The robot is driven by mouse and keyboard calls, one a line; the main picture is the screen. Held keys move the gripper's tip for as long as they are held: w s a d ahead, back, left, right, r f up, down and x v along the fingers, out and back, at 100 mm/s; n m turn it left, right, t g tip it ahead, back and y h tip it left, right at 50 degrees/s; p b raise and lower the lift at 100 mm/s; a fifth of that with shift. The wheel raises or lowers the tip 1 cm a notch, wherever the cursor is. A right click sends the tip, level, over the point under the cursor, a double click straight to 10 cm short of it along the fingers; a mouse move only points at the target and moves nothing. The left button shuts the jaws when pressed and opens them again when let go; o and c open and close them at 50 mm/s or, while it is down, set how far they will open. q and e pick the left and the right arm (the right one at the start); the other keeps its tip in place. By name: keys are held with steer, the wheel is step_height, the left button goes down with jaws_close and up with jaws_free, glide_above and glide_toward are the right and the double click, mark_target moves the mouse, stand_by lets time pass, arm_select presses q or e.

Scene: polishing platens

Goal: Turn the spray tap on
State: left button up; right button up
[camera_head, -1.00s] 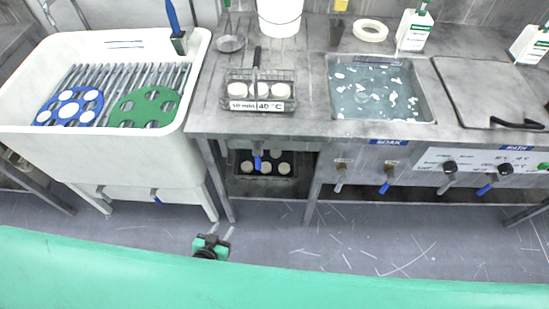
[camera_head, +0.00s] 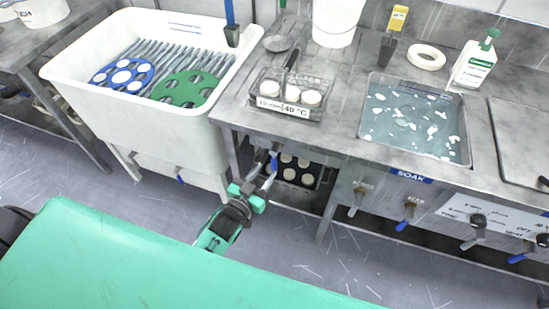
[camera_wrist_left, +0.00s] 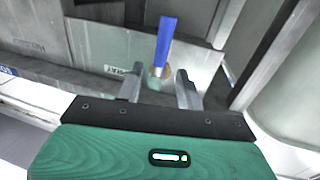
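A tap with a blue lever (camera_head: 274,161) is under the front edge of the steel bench, below the wire basket. In the left wrist view its blue lever (camera_wrist_left: 166,40) points away from a brass-coloured body (camera_wrist_left: 158,72). A small white label (camera_wrist_left: 116,71) beside it is too blurred to read surely. My left gripper (camera_head: 266,170) is close in front of this tap. In the left wrist view the left gripper (camera_wrist_left: 159,82) is open, its two fingers apart with the tap's body between or just beyond their tips. Contact cannot be told. My right gripper is not in view.
A white sink (camera_head: 140,100) with blue and green discs stands left. The bench holds a wire basket (camera_head: 290,112) of white pucks and a soak bath (camera_head: 412,125). More taps, including a blue-levered one (camera_head: 407,212), line the front panel to the right. Floor ahead is open.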

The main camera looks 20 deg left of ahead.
mark_target(272, 162)
arm_select(q)
steer(key=x, duration=0.6)
steer(key=shift+w+d, duration=0.1)
steer(key=shift+w, duration=0.1)
steer(key=shift+c, duration=0.5)
jaws_close()
